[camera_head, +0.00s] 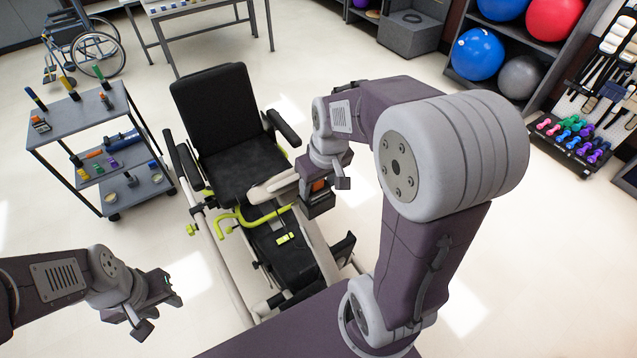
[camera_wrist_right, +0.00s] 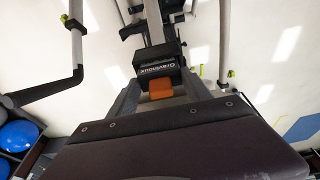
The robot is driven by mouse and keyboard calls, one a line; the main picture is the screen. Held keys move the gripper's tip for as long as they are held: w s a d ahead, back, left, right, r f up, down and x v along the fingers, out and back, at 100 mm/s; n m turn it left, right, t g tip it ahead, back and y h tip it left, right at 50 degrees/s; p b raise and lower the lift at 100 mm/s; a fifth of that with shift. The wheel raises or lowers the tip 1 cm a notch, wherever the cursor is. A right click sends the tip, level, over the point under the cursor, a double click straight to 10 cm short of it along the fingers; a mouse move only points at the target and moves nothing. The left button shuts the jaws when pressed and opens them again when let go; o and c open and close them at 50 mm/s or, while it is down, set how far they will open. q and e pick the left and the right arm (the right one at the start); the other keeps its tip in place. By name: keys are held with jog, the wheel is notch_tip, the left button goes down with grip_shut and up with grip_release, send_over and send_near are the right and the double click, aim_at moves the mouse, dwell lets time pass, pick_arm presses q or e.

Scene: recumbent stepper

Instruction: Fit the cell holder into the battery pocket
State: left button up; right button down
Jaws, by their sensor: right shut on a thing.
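An orange block, which looks like the cell holder (camera_wrist_right: 160,89), sits between the fingers of my right gripper (camera_head: 320,196). In the head view a small patch of its orange (camera_head: 318,185) shows at the gripper. My right gripper is shut on it, at the black console (camera_wrist_right: 156,62) of the recumbent stepper (camera_head: 262,200). In the right wrist view the block lies against or just in front of the console's lettered face; I cannot tell whether they touch. The battery pocket cannot be made out. My left gripper (camera_head: 156,306) is open and empty above the floor at lower left.
The stepper's black seat (camera_head: 235,165) and yellow-green levers (camera_head: 232,221) lie beside the right gripper. A grey cart (camera_head: 95,135) with small items stands at left. Exercise balls (camera_head: 477,54) fill a rack at upper right. The floor between cart and stepper is clear.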

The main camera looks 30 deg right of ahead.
jog(key=shift+f+b, duration=0.45)
jog(key=shift+f, duration=0.25)
dwell(0.5)
dwell(0.6)
jog(key=shift+c, duration=1.9)
grip_release()
jog(key=p+v, duration=0.5)
jog(key=v, duration=0.1)
jog(key=shift+r, duration=0.1)
